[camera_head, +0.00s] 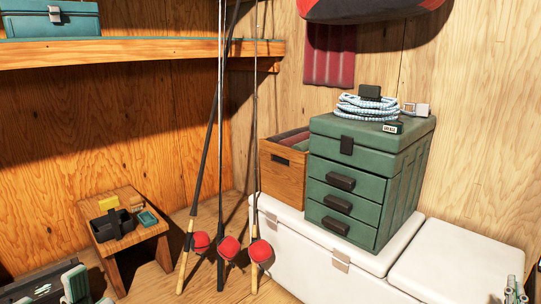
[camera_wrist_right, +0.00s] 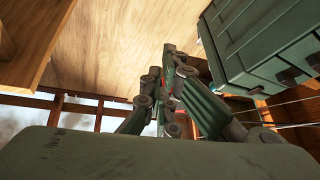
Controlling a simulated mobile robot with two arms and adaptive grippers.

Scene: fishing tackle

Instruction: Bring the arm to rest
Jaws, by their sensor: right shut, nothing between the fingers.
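My right gripper (camera_head: 514,288) shows at the bottom right corner of the head view, partly cut off by the frame edge. In the right wrist view its green fingers (camera_wrist_right: 167,88) are shut with nothing between them and point up in the picture. The green drawer chest (camera_wrist_right: 265,45) is at the upper right of that view, apart from the fingers. My left gripper (camera_head: 75,284) shows only in part at the bottom left of the head view; its fingertips are not clear.
A green drawer chest (camera_head: 340,198) with coiled rope (camera_head: 368,106) and a wooden crate (camera_head: 283,172) stand on white coolers (camera_head: 455,265). Fishing rods (camera_head: 221,150) with red reels stand at the centre. A small wooden stool (camera_head: 135,235) bears small items. A shelf (camera_head: 150,53) holds a teal box (camera_head: 50,18).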

